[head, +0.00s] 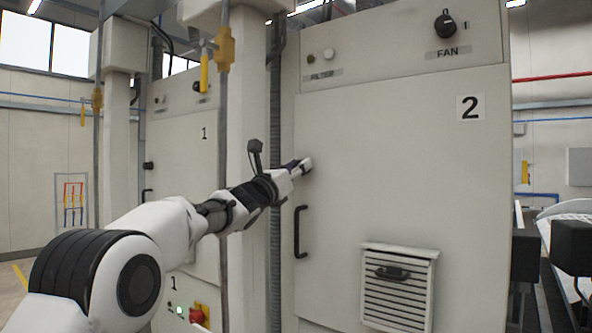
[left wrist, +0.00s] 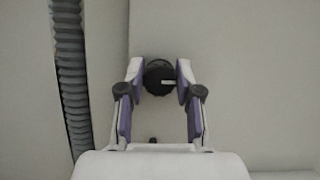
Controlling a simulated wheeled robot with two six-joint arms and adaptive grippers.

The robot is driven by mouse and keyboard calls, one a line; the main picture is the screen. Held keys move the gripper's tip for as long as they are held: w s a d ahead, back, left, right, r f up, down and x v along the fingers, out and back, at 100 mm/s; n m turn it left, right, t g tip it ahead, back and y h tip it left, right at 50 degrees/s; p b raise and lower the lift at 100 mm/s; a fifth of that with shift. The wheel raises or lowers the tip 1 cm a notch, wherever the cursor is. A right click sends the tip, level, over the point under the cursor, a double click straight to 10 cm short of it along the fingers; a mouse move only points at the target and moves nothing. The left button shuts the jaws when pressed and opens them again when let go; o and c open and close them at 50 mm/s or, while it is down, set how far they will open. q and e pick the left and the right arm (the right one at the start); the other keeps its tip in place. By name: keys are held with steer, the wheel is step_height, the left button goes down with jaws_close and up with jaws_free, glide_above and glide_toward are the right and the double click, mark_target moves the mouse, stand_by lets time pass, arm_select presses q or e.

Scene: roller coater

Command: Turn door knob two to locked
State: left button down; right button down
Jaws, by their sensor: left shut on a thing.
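Cabinet door two (head: 400,160) is a large pale panel marked with a "2" label (head: 470,107), and it looks closed. My left gripper (head: 303,166) reaches its left edge above the black door handle (head: 300,232). In the left wrist view the door knob (left wrist: 159,77) is round and black with a white mark that lies about horizontal, pointing right. The fingers of my left gripper (left wrist: 160,82) are shut on the knob from both sides. In the head view the gripper hides the knob. My right gripper is not in view.
A grey ribbed hose (head: 275,190) runs vertically left of the door, also in the left wrist view (left wrist: 70,75). A louvred vent (head: 398,290) sits low on the door. A fan switch (head: 445,24) is above. Cabinet one (head: 185,150) stands to the left.

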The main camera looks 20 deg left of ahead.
arm_select(q)
steer(key=n+b, duration=0.1)
steer(key=n+y+b, duration=0.1)
steer(key=shift+f+n+y, duration=0.25)
steer(key=shift+n+y, duration=0.05)
steer(key=shift+n, duration=0.1)
steer(key=shift+n+y+b, duration=0.6)
steer(key=shift+n+y, duration=0.2)
steer(key=shift+n, duration=0.4)
steer(key=n, duration=0.2)
steer(key=n+y+b, duration=0.1)
steer(key=shift+d+r+n+y, duration=0.1)
steer(key=shift+r+n+y, duration=0.05)
steer(key=shift+n+y, duration=0.75)
steer(key=shift+n, duration=0.7)
steer(key=n+y, duration=0.1)
steer(key=n, duration=0.1)
steer(key=shift+r+n+g, duration=0.1)
steer(key=shift+n+g, duration=0.2)
steer(key=shift+g, duration=0.1)
steer(key=shift+r+n+g+p, duration=0.1)
steer(key=shift+n+g+p, duration=0.2)
steer(key=shift+n+p, duration=0.55)
steer(key=n+g+y+p, duration=0.1)
steer(key=n+p, duration=0.1)
steer(key=n, duration=0.1)
steer(key=shift+r, duration=0.15)
steer(key=shift+n+g+p, duration=0.5)
steer(key=shift+n+p, duration=0.25)
steer(key=shift+n, duration=0.6)
